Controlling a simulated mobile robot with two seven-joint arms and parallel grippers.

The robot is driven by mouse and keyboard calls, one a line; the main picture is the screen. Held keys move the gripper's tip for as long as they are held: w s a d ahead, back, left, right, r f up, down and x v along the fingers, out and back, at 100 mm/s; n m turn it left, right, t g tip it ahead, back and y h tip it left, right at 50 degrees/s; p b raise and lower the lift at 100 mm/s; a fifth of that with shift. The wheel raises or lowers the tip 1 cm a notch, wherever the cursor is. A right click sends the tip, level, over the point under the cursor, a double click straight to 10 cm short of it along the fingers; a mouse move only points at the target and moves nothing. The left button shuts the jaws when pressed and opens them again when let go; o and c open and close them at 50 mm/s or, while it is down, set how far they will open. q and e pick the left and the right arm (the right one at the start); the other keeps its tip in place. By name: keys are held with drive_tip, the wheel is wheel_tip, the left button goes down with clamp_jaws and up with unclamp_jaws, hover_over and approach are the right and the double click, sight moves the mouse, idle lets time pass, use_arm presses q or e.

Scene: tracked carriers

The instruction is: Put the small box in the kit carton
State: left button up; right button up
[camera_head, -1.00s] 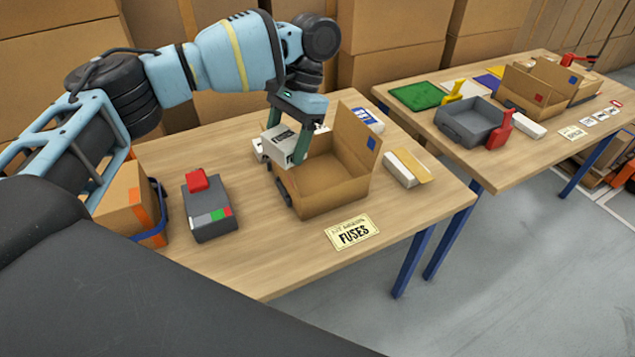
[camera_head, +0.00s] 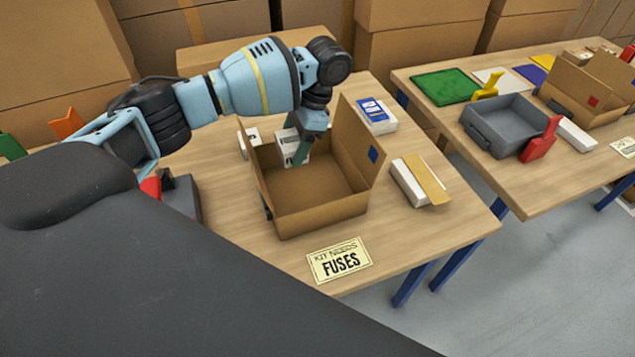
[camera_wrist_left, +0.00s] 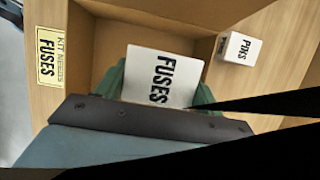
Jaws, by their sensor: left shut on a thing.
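The small white box marked FUSES (camera_head: 290,147) is held between the green fingers of my left gripper (camera_head: 301,152). Its label faces the camera in the left wrist view (camera_wrist_left: 160,78). The open brown kit carton (camera_head: 320,193) stands on the near table with a flap raised at the right. The box is at the far left part of the carton's opening; I cannot tell whether it touches the floor or walls. The carton also shows in the wrist view (camera_wrist_left: 160,22). My right gripper is not in view.
A yellow card (camera_head: 340,260) reading KIT NEEDS FUSES lies before the carton. A white box marked PINS (camera_wrist_left: 239,48), a blue-topped box (camera_head: 375,117) and a white-and-tan box (camera_head: 419,182) stand around it. A second table holds a grey tray (camera_head: 504,127).

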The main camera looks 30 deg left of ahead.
sight(292, 185)
use_arm(q)
drive_tip(key=shift+s+f, duration=0.1)
drive_tip(key=shift+f, duration=0.2)
drive_tip(key=shift+w, duration=0.25)
drive_tip(key=shift+f, duration=0.35)
wheel_tip(292, 185, down, 4)
drive_tip(key=shift+s+r+b, duration=0.1)
drive_tip(key=shift+r+b, duration=0.15)
drive_tip(key=shift+b, duration=0.15)
drive_tip(key=shift+f, duration=0.4)
drive_tip(key=shift+f+b, duration=0.3)
drive_tip(key=shift+f, duration=2.15)
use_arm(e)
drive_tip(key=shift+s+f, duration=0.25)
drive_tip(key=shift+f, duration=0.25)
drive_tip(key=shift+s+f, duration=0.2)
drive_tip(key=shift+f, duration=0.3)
use_arm(q)
drive_tip(key=shift+f, duration=0.1)
drive_tip(key=o, duration=1.1)
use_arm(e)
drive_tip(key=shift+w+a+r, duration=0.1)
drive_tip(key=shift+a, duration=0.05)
